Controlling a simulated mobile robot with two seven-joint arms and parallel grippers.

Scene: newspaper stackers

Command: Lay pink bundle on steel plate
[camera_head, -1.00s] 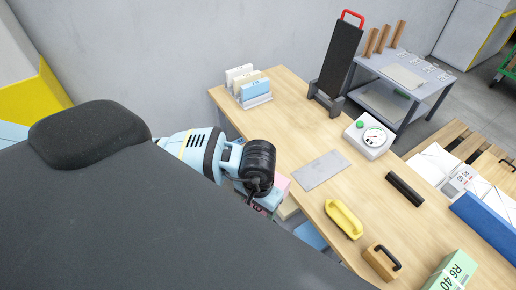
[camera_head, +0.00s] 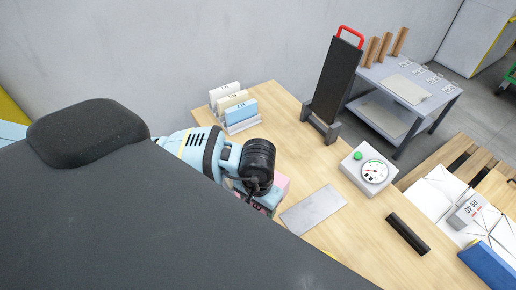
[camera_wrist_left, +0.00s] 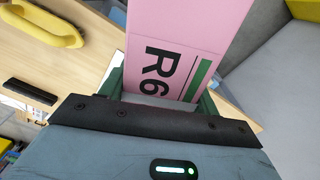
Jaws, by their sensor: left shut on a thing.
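My left gripper (camera_wrist_left: 160,95) is shut on the pink bundle (camera_wrist_left: 185,45), which carries the print R6 and a green bar in the left wrist view. In the head view only a small pink part of the bundle (camera_head: 282,184) shows beside the gripper (camera_head: 262,200), mostly hidden by my arm. The steel plate (camera_head: 313,210) is a flat, bare grey sheet on the wooden table (camera_head: 290,120). The bundle is just left of the plate in the head view; its height over the table is unclear. My right gripper is not in view.
A white dial scale (camera_head: 368,170) stands right of the plate, with a black bar (camera_head: 408,234) nearer. A card rack (camera_head: 235,108) and a black upright stand with red handle (camera_head: 335,85) are farther back. A yellow handled tool (camera_wrist_left: 45,24) shows in the wrist view.

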